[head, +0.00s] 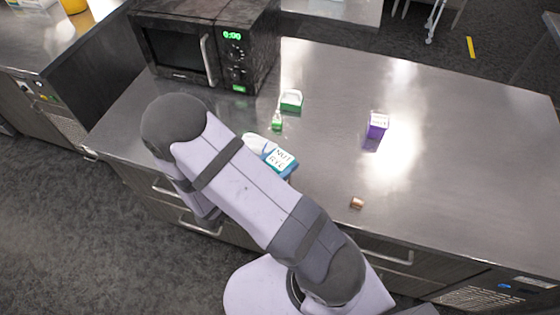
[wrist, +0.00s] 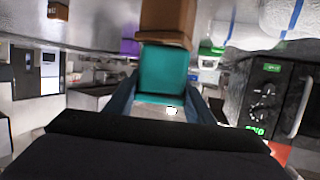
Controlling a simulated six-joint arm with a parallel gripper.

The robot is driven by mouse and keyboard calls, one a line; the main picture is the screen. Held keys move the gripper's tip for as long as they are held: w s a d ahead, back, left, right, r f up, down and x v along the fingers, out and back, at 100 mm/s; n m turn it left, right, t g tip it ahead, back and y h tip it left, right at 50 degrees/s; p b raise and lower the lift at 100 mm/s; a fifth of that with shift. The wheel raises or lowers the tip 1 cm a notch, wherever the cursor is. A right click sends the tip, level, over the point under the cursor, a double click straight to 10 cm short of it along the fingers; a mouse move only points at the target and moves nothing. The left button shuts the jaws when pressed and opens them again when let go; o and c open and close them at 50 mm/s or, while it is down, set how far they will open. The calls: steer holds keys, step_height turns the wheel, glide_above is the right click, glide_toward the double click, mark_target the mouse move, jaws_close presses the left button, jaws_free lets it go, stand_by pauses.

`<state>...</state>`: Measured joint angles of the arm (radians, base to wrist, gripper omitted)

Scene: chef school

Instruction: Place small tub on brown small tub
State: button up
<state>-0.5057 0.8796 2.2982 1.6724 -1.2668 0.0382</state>
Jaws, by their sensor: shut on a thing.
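My gripper (wrist: 163,92) is shut on a teal small tub (wrist: 163,72), which sits between its two dark blue fingers in the wrist view. The wrist view is upside down, with the counter at the top. The brown small tub (wrist: 168,20) is large at the top there, its edge meeting the teal tub's edge in the picture. I cannot tell whether they touch. My gripper and the teal tub are hidden behind my arm there.
The steel counter (head: 460,150) is mostly clear on the right. A purple box (head: 377,125) stands behind the brown tub. A white and blue bag (head: 279,158) lies left of it, with green-and-white items (head: 291,100) farther back. A black microwave (head: 180,45) stands at the back left.

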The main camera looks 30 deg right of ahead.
steer(key=shift+f, duration=0.1)
steer(key=o, duration=1.3)
